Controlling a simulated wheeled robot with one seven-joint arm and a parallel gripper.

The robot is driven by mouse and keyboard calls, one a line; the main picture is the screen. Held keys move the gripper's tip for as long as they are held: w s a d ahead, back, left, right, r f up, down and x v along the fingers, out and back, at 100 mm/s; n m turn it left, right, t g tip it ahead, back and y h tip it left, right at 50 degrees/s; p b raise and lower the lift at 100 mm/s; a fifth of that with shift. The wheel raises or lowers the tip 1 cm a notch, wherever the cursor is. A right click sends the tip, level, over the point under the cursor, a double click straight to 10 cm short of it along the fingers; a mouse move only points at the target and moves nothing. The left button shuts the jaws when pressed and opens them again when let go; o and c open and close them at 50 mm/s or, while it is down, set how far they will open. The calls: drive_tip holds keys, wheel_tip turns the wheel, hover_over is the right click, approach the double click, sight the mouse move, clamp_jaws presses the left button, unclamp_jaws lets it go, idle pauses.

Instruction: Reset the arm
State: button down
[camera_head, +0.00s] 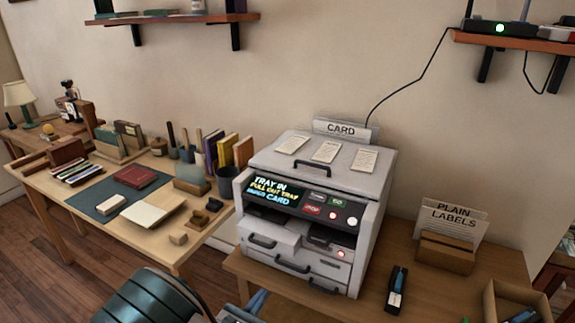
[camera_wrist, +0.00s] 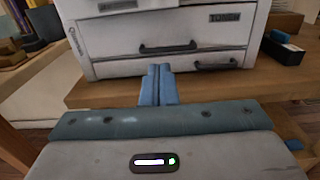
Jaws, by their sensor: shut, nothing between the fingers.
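My gripper (camera_wrist: 159,72) shows in the wrist view as two blue fingers pressed together, shut and empty. It points at the front of the white printer-like machine (camera_wrist: 160,35), near the table edge (camera_wrist: 110,94). I cannot tell whether the fingertips touch anything. The machine (camera_head: 318,176) stands on the right table with a lit text panel (camera_head: 272,191) and drawers with dark handles below.
Left of the machine, a desk (camera_head: 60,195) holds books, a blue mat (camera_head: 105,197) and small blocks. Right of it are a black stapler-like item (camera_head: 397,289), a plain labels holder (camera_head: 444,252) and an open box (camera_head: 515,301). Wall shelves (camera_head: 180,19) hang above.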

drive_tip(key=s+d+r+m+g+h+p, duration=0.1)
drive_tip(key=s+d+r+m+g, duration=0.1)
drive_tip(key=d+r+m+g, duration=0.4)
drive_tip(key=s+d+r+m+g+h, duration=0.1)
drive_tip(key=d+r+m+g, duration=0.15)
drive_tip(key=d+m, duration=0.35)
drive_tip(key=s+d+r+m+g+h+p, duration=0.1)
drive_tip(key=s+d+r+m+g, duration=0.15)
drive_tip(key=d+m+g, duration=0.4)
drive_tip(key=s+d+r+m+y+p, duration=0.1)
drive_tip(key=s+d+r+m+y, duration=0.1)
drive_tip(key=s+r+m+y, duration=0.2)
drive_tip(key=s+d+r+m+t+y+p, duration=0.1)
drive_tip(key=s+d+r+m+y, duration=0.2)
drive_tip(key=s+r+m+y, duration=0.2)
wheel_tip(320, 180, up, 4)
drive_tip(key=m+y, duration=0.1)
drive_tip(key=m, duration=0.2)
drive_tip(key=shift+s+r+t+y, duration=0.2)
drive_tip(key=shift+t+y, duration=0.1)
drive_tip(key=shift+y, duration=0.1)
